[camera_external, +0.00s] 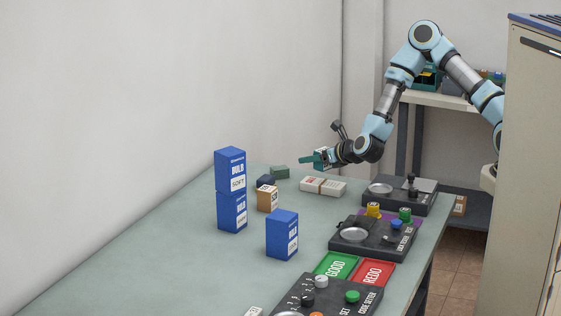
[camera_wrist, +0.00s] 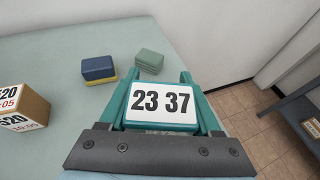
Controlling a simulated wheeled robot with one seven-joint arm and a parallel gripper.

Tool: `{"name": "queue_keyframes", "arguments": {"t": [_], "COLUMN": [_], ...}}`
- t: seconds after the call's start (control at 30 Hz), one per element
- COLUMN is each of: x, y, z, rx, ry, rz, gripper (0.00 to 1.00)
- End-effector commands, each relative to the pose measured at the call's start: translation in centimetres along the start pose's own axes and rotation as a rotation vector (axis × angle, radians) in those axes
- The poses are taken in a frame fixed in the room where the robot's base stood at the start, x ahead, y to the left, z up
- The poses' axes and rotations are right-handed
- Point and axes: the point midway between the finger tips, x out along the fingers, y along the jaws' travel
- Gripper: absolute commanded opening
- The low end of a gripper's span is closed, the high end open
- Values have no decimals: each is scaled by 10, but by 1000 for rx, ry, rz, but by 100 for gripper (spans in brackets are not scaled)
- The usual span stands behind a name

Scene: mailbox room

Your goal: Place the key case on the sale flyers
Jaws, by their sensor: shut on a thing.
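My gripper (camera_external: 322,158) is shut on a small block with a white label reading "23 37" (camera_wrist: 162,104), and holds it above the table near the wall. I take this block to be the key case; its underside is hidden. In the wrist view the teal fingers (camera_wrist: 160,84) stand on either side of it. A flat pale stack with a band (camera_external: 323,186) lies on the table below and beside my gripper; it looks like the sale flyers, though its print is too small to read. The stack does not show in the wrist view.
A green stack (camera_external: 279,171), a dark blue and yellow block (camera_wrist: 98,69) and an orange-brown box (camera_external: 267,198) sit left of the pale stack. Blue boxes (camera_external: 282,234) stand nearer. Dark devices (camera_external: 400,194) line the right side.

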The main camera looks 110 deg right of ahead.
Motion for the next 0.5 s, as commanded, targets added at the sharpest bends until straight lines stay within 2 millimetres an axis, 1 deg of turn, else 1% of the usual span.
{"name": "queue_keyframes", "arguments": {"t": [0.2, 0.3, 0.5], "x": [10, 14, 16], "y": [1, 1, 1], "z": [-27, -36, -39], "rx": [-1, 0, 0], "ry": [3, 1, -2], "rz": [1, 1, 2], "gripper": [5, 5, 5]}}
